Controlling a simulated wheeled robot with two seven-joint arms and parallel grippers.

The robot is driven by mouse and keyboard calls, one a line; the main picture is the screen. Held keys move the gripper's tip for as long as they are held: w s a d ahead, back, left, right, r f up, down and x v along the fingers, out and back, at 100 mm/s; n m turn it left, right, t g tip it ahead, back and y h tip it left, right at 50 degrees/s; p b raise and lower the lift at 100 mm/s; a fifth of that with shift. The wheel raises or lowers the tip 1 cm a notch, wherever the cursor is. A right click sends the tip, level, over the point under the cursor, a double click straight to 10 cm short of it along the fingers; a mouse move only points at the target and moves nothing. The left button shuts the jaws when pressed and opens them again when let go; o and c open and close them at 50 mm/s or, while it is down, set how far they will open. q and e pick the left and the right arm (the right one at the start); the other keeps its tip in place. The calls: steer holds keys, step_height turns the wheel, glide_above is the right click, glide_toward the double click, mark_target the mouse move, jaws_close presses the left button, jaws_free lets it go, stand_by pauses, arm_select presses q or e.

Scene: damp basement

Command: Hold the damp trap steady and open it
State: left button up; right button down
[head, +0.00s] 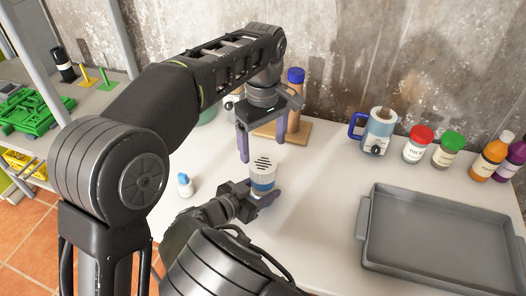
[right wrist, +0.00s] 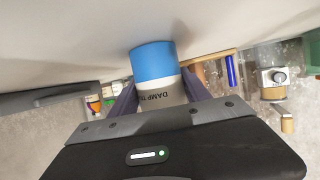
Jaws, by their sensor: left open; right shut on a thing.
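The damp trap (head: 263,172) is a small upright canister with a pale slotted lid and a blue band. In the right wrist view the damp trap (right wrist: 153,66) shows its blue end and a label starting "DAMP". My right gripper (head: 262,196) is shut on its body from the side, low down; the purple fingers (right wrist: 160,98) lie either side of it. I cannot tell whether its base touches the table. My left gripper (head: 263,147) is open and empty, pointing down, its fingers spread just above the lid and apart from it.
On the white table (head: 318,215) a grey tray (head: 366,240) lies at right. A blue mug (head: 357,126), a canister (head: 379,132), jars (head: 418,145) and bottles (head: 491,157) line the wall. A small white bottle (head: 185,186) stands left; a wooden board (head: 298,133) lies behind the left gripper.

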mark_target(263, 163)
arm_select(q)
steer(key=m, duration=0.6)
steer(key=shift+m, duration=0.3)
steer(key=m, duration=1.4)
steer(key=shift+m, duration=0.3)
steer(key=m, duration=0.7)
steer(key=shift+m, duration=0.4)
steer(key=shift+f, duration=4)
steer(key=shift+c, duration=0.4)
